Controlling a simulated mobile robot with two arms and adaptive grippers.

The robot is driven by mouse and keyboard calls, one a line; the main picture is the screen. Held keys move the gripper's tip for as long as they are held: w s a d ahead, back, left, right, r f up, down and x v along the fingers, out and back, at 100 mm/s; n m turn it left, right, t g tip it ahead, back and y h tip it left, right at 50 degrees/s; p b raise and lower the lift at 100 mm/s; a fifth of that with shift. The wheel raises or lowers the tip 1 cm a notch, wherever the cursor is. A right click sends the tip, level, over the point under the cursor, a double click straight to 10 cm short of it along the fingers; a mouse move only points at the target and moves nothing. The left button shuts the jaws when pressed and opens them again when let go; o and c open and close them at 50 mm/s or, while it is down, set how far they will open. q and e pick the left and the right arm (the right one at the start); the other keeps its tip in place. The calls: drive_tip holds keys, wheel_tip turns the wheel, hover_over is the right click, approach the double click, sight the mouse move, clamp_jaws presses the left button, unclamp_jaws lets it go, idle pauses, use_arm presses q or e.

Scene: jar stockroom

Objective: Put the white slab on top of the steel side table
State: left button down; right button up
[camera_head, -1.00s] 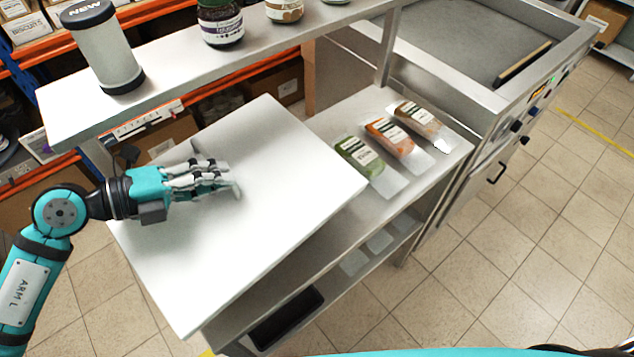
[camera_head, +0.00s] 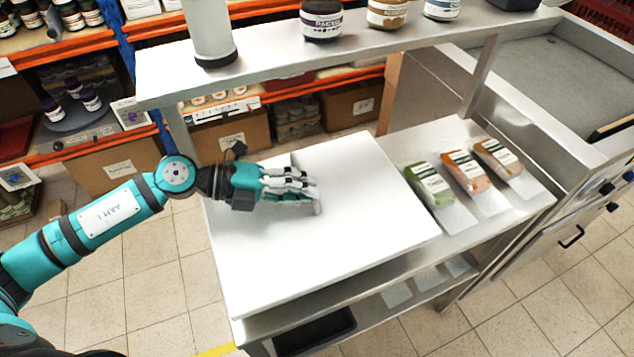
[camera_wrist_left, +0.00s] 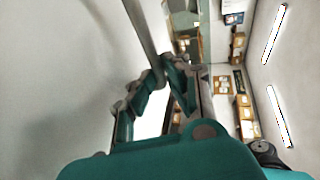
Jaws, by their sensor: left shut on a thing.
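The white slab (camera_head: 350,230) is a broad flat board, lying level over the left part of a steel table (camera_head: 480,222). It covers that end and reaches past the table's left edge. I cannot tell whether it touches the steel top. My left gripper (camera_head: 312,190) comes in from the left over the slab and is shut on a thin upright pale piece that stands up from its top. In the left wrist view, a thin grey bar runs between the fingers (camera_wrist_left: 165,85), beside a wide pale surface. My right gripper is not in view.
Green (camera_head: 428,184), orange (camera_head: 465,170) and brown (camera_head: 497,155) packets lie right of the slab. A raised steel shelf (camera_head: 270,65) with jars runs behind. A steel unit with a basin (camera_head: 560,75) stands right. Tiled floor is open in front.

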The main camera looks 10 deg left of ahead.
sight(306, 205)
use_arm(q)
wheel_tip(306, 205, down, 4)
drive_tip(key=shift+f, duration=0.2)
drive_tip(key=shift+w+f, duration=0.1)
drive_tip(key=shift+f, duration=1.4)
drive_tip(key=c, duration=1.4)
unclamp_jaws()
drive_tip(key=shift+f, duration=0.2)
drive_tip(key=shift+o, duration=0.2)
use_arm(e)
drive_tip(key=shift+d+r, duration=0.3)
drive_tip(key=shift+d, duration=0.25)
use_arm(q)
drive_tip(key=shift+a, duration=0.1)
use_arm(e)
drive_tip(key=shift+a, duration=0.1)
